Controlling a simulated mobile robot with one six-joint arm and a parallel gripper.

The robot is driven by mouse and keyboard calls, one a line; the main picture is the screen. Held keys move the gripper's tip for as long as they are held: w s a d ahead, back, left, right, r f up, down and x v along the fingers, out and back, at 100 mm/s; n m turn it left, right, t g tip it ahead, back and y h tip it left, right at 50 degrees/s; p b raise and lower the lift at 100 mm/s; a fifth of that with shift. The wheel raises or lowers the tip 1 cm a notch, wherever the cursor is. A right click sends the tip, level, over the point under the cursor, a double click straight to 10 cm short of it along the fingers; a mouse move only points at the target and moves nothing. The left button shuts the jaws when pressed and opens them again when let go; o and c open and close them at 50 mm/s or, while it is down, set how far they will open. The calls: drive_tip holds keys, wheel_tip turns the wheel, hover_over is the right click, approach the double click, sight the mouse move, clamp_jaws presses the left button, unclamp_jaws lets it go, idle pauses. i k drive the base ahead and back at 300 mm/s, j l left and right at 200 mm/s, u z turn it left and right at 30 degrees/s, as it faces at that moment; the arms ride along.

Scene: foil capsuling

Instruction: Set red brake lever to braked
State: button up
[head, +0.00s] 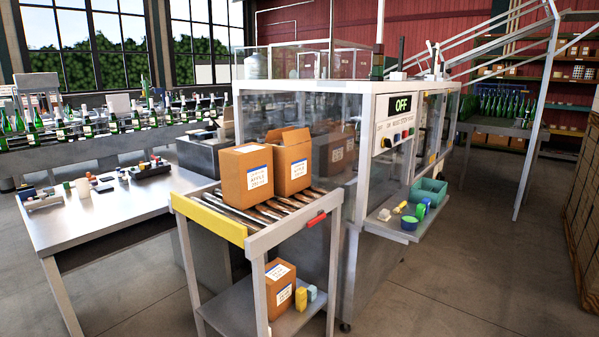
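The red brake lever (316,219) is a short red bar on the right-hand rail of a roller cart (251,236), near its top edge. It lies roughly along the rail, slightly tilted in the picture. I cannot tell from its look whether it is at braked or released. My gripper is not in view, so nothing of mine shows near the lever.
Two cartons (246,176) stand on the cart's rollers; another carton (281,289) sits on its lower shelf. A machine (389,107) showing "OFF" stands close behind, with a small shelf (392,229) at right. A metal table (113,207) is at left. Floor at right is clear.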

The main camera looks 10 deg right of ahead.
sight(321, 215)
drive_tip(key=i+l, duration=0.5)
drive_tip(key=i+l+z, duration=0.1)
drive_tip(key=i+l, duration=0.4)
drive_tip(key=i, duration=0.2)
drive_tip(key=i+l, duration=0.4)
drive_tip(key=i, duration=0.2)
